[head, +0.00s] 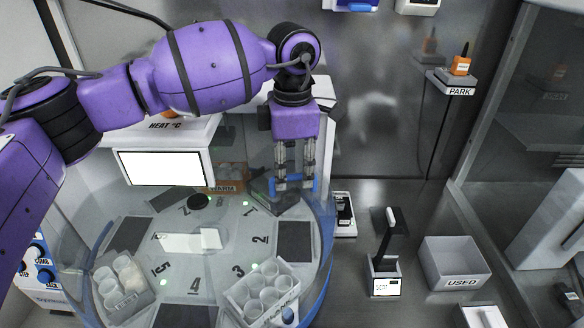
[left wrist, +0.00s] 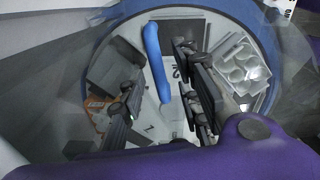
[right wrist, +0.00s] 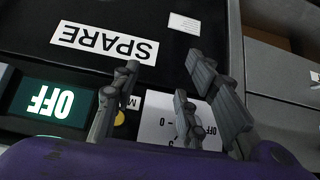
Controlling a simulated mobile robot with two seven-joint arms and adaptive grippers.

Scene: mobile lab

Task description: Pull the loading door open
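The loading door appears as a clear curved guard around a round numbered deck (head: 215,265), with a blue handle (head: 314,184) at its back right. The blue bar also shows in the left wrist view (left wrist: 153,50). My left gripper (head: 294,186) points down at the handle. In the left wrist view its fingers are apart, with the bar between them and a visible gap to the fingers. Whether they touch it lower down is hard to tell. My right gripper (right wrist: 155,95) is outside the head view; its fingers are apart, with nothing between them.
Vial racks (head: 268,296) and dark pads stand on the deck. A HEAT °C unit (head: 162,166) is behind it. To the right are a small scale stand (head: 384,270), a USED bin (head: 455,265) and a PARK shelf (head: 449,84). A SPARE panel (right wrist: 105,42) faces my right gripper.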

